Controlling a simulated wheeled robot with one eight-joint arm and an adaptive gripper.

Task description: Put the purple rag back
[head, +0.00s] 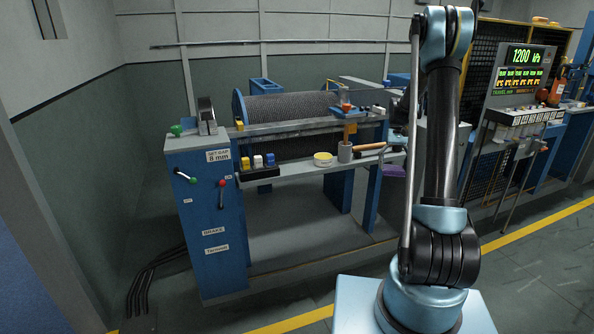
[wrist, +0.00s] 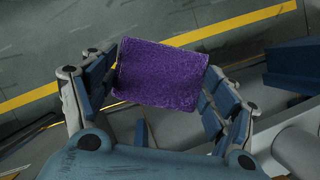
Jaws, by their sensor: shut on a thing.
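The purple rag (wrist: 160,74) is between the two fingers of my gripper (wrist: 163,68) in the wrist view. The gripper is shut on it, and the rag hangs above the grey floor with the yellow line behind it. In the head view a purple patch of the rag (head: 394,171) shows just right of the shelf's right end, beside my arm. My gripper is mostly hidden behind my arm in that view.
The console shelf (head: 300,168) carries a black tray of coloured blocks (head: 259,173), a yellow tin (head: 323,158), a grey cup (head: 345,152) and a wooden-handled tool (head: 369,146). The blue lever cabinet (head: 211,235) stands left. A display panel (head: 521,75) stands right. Floor in front is clear.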

